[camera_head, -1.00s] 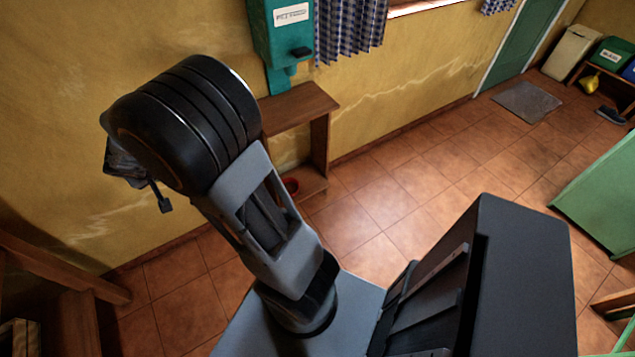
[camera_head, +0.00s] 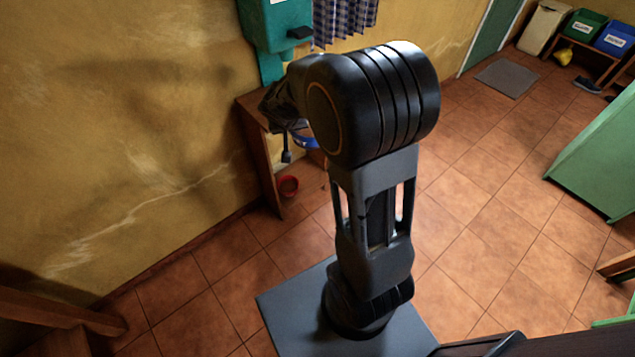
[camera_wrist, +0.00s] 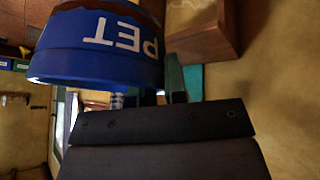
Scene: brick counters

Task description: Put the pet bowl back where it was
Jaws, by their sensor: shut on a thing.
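The blue pet bowl (camera_wrist: 95,55) fills the upper left of the wrist view, with white "PET" lettering upside down and a brown band at the top edge. In the head view only a blue sliver of the bowl (camera_head: 306,141) shows, beside my wrist and over or in front of the wooden stand. My gripper (camera_wrist: 163,95) is shut on the bowl at its edge. In the head view my arm hides the gripper's fingers. I cannot tell whether the bowl touches the stand.
The wooden stand (camera_head: 252,108) is against the yellow wall, below a green dispenser (camera_head: 277,25); it also shows in the wrist view (camera_wrist: 205,35). Tiled floor is clear toward the grey mat (camera_head: 507,77). A green cabinet (camera_head: 598,155) is at right.

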